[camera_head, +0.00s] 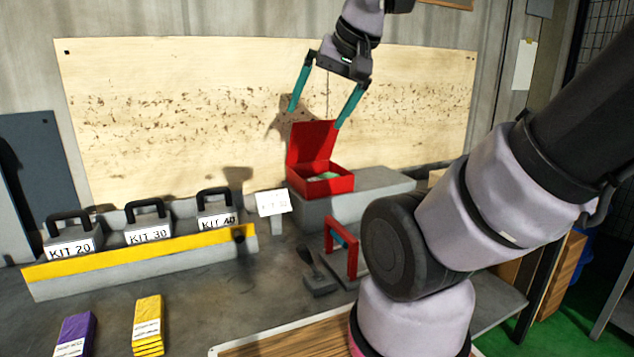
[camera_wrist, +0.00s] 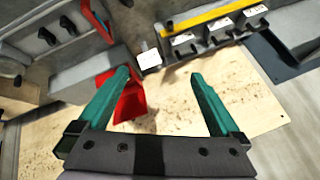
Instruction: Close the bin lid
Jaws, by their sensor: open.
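A red bin (camera_head: 322,184) stands on a grey block near the back wall, its red lid (camera_head: 312,142) raised upright at the rear. Something pale green lies inside the bin. In the wrist view the red lid (camera_wrist: 128,103) shows beside the left finger, partly hidden by it. My gripper (camera_head: 319,114) is open and empty, with its two teal fingers spread wide and pointing down, above and around the lid's top in the head view. The fingers also show in the wrist view (camera_wrist: 163,74). I cannot tell whether the right fingertip touches the lid.
Grey kit weights (camera_head: 145,226) with black handles stand in a yellow-edged rack (camera_head: 140,255) at left. A small white sign (camera_head: 272,203) stands left of the bin. A red-handled frame (camera_head: 341,250) and a wooden back panel (camera_head: 180,120) are nearby.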

